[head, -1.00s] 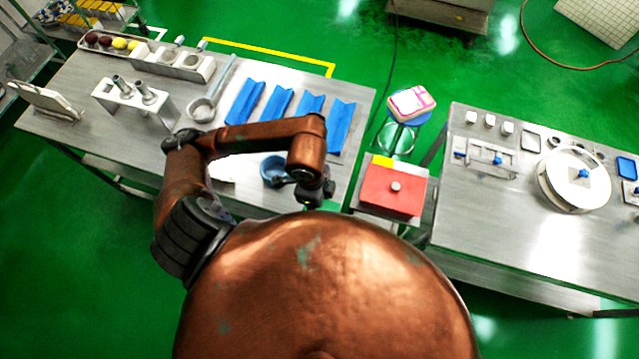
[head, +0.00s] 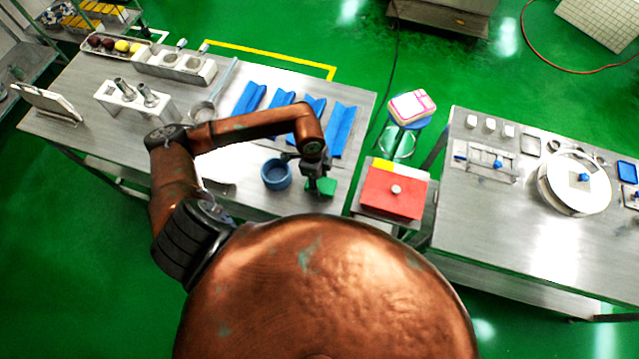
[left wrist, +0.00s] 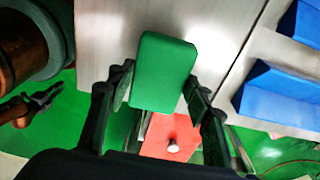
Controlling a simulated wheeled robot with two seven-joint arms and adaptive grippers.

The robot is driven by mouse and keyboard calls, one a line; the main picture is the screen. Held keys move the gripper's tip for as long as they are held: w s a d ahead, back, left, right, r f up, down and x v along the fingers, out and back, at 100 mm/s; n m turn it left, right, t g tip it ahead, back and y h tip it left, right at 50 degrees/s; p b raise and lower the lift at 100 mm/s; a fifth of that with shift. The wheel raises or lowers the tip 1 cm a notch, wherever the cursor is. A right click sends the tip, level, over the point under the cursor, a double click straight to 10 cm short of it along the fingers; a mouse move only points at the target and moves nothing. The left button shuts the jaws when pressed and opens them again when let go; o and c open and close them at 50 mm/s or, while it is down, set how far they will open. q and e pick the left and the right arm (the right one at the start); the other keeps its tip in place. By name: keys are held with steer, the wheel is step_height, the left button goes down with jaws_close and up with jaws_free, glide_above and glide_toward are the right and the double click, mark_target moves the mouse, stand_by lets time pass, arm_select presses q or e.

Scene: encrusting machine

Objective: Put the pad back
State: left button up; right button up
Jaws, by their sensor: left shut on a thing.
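A green pad (head: 323,187), a rounded block, is held in my left gripper (head: 318,178) near the front edge of the left steel table (head: 343,178). The left wrist view shows the green pad (left wrist: 163,70) between the two black fingers of my left gripper (left wrist: 158,88), which is shut on it. In the head view the gripper partly covers the pad, and I cannot tell whether the pad touches the table. A blue round pot (head: 276,174) stands just left of the gripper. My right gripper is not in view.
Several blue angled trays (head: 341,130) lie behind the gripper. A red box with a knob (head: 387,195) stands to the right, across a gap from the table. A second steel table (head: 470,215) is farther right. A white holder (head: 125,105) stands at the left.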

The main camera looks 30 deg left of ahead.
arm_select(q)
steer(key=shift+f, duration=1.05)
steer(key=shift+f, duration=0.2)
steer(key=o, duration=1)
steer(key=r, duration=0.8)
steer(key=a+r, duration=0.1)
steer(key=r, duration=0.3)
steer(key=shift+s+a+r, duration=0.1)
steer(key=shift+s+r, duration=0.1)
